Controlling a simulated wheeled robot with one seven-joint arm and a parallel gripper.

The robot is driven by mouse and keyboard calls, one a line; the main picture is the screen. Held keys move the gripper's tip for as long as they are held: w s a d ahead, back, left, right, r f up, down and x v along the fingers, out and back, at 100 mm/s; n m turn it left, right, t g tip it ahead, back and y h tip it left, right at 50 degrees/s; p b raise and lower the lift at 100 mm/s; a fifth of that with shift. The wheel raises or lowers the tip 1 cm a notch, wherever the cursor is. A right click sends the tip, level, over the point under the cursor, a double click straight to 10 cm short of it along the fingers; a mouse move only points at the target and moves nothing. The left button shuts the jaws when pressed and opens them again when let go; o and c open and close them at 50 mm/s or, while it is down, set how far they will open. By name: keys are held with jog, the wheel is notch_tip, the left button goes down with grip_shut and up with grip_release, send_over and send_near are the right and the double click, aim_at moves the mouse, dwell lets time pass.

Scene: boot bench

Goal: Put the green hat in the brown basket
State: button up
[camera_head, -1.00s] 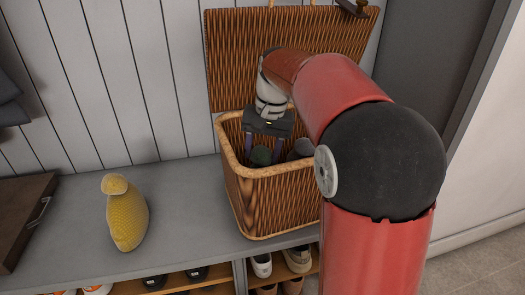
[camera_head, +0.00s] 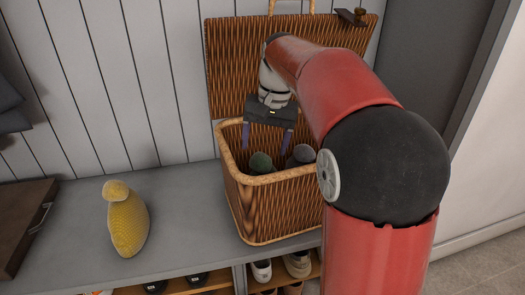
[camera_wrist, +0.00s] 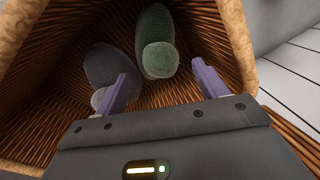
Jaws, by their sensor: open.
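The brown basket (camera_head: 277,208) stands on the bench with its lid open against the wall.
The grey hat (camera_head: 302,154) is also in the basket, right of the green one. A yellow knitted hat (camera_head: 127,222) stands on the grey bench (camera_head: 185,215) left of the basket. A dark brown case (camera_head: 22,222) lies at far left. Shoes sit on shelves below.

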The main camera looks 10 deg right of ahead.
notch_tip(320, 180, up, 8)
jog(key=d+p, duration=0.1)
jog(key=p, duration=0.1)
jog(key=s+f+n+t+h, duration=0.15)
jog(key=s+f, duration=0.25)
jog(key=s, duration=0.4)
jog(key=s+f+n+t, duration=0.1)
jog(key=s+f+t, duration=0.1)
jog(key=s+f, duration=0.45)
jog(key=s+f+n+t, duration=0.1)
jog(key=s+f+t, duration=0.15)
jog(key=s, duration=0.75)
jog(key=shift+g, duration=0.5)
jog(key=r+p, duration=0.2)
jog(key=a+r+p, duration=0.1)
jog(key=r, duration=0.1)
jog(key=shift+w+p, duration=0.25)
jog(key=shift+p, duration=0.05)
